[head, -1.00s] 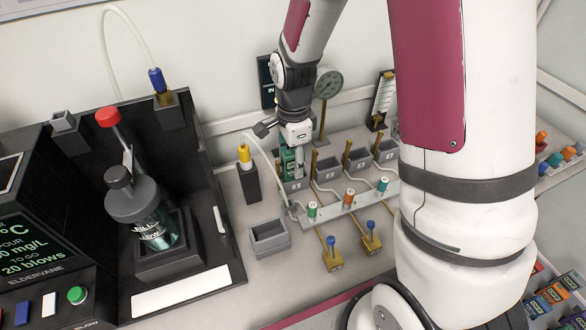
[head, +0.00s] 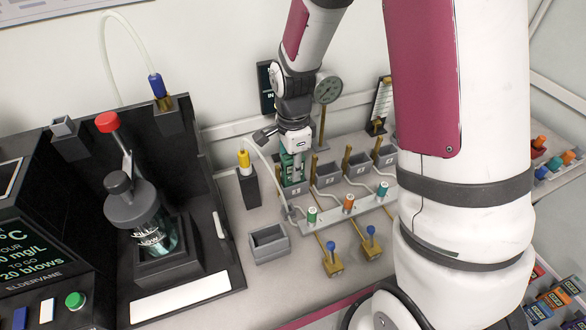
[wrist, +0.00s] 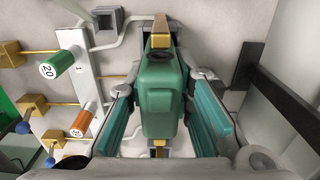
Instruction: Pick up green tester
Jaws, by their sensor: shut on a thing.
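The green tester (head: 288,168) stands upright at the leftmost grey cradle (head: 295,190) of a row near the wall. My gripper (head: 293,161) comes down on it from above and is shut on it. In the wrist view the tester's green body (wrist: 162,100) fills the middle, between my gripper's two teal-padded fingers (wrist: 162,120). A brass piece (wrist: 161,32) shows at its far end. The fingers and the arm partly cover the tester in the head view. I cannot tell whether its bottom is clear of the cradle.
A yellow-topped black holder (head: 247,180) stands close left of the cradle. A manifold (head: 345,212) with coloured knobs and blue-handled valves (head: 333,258) lies in front. An empty grey box (head: 269,243) sits front left. A dial gauge (head: 328,87) stands behind.

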